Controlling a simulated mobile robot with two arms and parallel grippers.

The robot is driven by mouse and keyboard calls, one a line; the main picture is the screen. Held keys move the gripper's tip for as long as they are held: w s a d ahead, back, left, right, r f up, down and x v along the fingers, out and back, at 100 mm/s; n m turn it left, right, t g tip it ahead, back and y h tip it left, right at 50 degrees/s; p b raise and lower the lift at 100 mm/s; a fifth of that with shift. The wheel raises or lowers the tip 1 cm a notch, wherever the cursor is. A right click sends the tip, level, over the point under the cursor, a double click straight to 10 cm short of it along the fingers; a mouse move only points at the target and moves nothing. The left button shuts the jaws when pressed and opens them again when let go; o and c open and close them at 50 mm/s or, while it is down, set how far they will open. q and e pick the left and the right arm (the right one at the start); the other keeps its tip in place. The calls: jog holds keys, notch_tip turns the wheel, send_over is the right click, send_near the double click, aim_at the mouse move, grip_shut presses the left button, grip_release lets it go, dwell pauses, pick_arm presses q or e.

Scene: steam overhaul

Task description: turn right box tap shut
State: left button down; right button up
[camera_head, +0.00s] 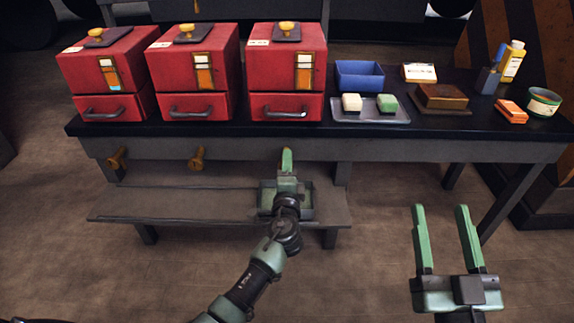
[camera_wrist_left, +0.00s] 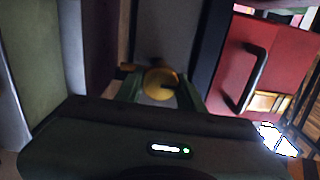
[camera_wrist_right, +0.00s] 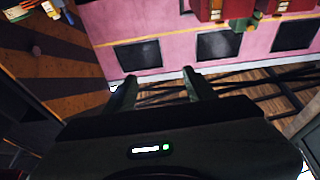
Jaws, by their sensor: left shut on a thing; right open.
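The right box (camera_head: 262,68) is red, with a brass knob on its lid, a gauge window and a drawer with a dark handle. My left gripper (camera_head: 287,158) is below it at the table's front edge. In the left wrist view the brass right box tap (camera_wrist_left: 160,84) sits between the fingers of the left gripper (camera_wrist_left: 160,92), which is shut on it. In the head view this gripper hides the tap. My right gripper (camera_head: 440,208) is open and empty, in front of the table to the right.
Two more red boxes, the left (camera_head: 82,70) and middle (camera_head: 170,68), stand on the dark table (camera_head: 400,148). Their brass taps, left (camera_head: 116,158) and middle (camera_head: 197,158), stick out below the front edge. A low shelf (camera_head: 160,205) lies underneath. A blue bin (camera_head: 360,75) stands right of the boxes.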

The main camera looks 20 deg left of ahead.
pick_arm(q)
jog(key=c, duration=0.9)
grip_release()
jog(key=p+v, duration=0.1)
jog(key=v, duration=0.7)
pick_arm(e)
jog(key=f+g, duration=0.2)
jog(key=f, duration=0.1)
jog(key=f+g, duration=0.1)
jog(key=f, duration=0.1)
jog(key=shift+w+d+h, duration=0.25)
jog(key=shift+w+h, duration=0.15)
